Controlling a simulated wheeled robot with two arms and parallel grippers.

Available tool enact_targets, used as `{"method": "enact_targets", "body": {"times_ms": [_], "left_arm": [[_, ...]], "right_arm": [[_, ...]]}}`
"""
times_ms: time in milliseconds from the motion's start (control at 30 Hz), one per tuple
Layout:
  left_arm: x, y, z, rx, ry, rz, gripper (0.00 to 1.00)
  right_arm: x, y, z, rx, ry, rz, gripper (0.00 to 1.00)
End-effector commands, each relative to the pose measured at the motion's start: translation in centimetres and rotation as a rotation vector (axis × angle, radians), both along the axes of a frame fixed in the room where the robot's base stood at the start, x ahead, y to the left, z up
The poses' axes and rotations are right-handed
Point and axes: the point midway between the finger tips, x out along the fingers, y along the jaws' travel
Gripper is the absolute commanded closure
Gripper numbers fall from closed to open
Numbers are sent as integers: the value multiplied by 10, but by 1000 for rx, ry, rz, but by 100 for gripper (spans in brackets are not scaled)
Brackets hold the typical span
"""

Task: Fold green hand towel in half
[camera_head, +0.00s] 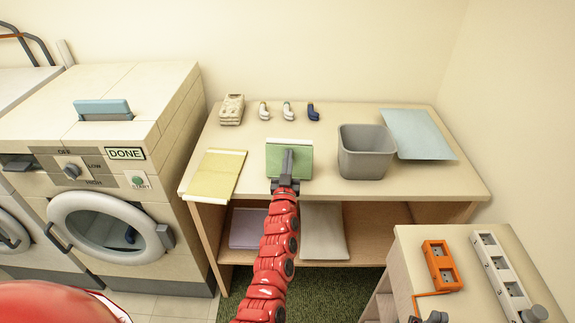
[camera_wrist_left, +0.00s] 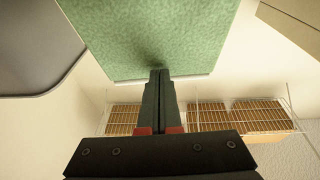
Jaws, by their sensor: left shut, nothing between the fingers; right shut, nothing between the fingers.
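The green hand towel (camera_head: 303,160) lies on the light wooden table, with a pale strip along its back edge. In the left wrist view the towel (camera_wrist_left: 160,35) fills the upper middle. My left gripper (camera_head: 288,152) reaches over the towel's middle from the front. Its fingers (camera_wrist_left: 160,74) are shut with nothing between them, and the tips show near the pale-edged side. I cannot tell whether they touch the cloth.
On the table (camera_head: 330,188), a yellow cloth (camera_head: 213,178) lies left, a grey bin (camera_head: 365,163) stands close right, and a pale blue sheet (camera_head: 418,134) lies farther right. Small items (camera_head: 287,110) line the back. A washer (camera_head: 110,190) stands left; a side cabinet (camera_head: 465,290) front right.

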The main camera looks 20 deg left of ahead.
Motion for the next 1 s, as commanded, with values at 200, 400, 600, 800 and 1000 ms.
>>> {"method": "enact_targets", "body": {"times_ms": [200,400,600,800,1000], "left_arm": [[6,2,3,1,-1,0,100],[6,2,3,1,-1,0,100],[12,3,2,1,-1,0,100],[26,7,3,1,-3,2,100],[41,10,3,1,-2,-1,100]], "right_arm": [[0,0,0,0,0,0,100],[0,0,0,0,0,0,100],[0,0,-2,0,0,0,100],[0,0,-5,0,0,0,100],[0,0,-8,0,0,0,100]]}}
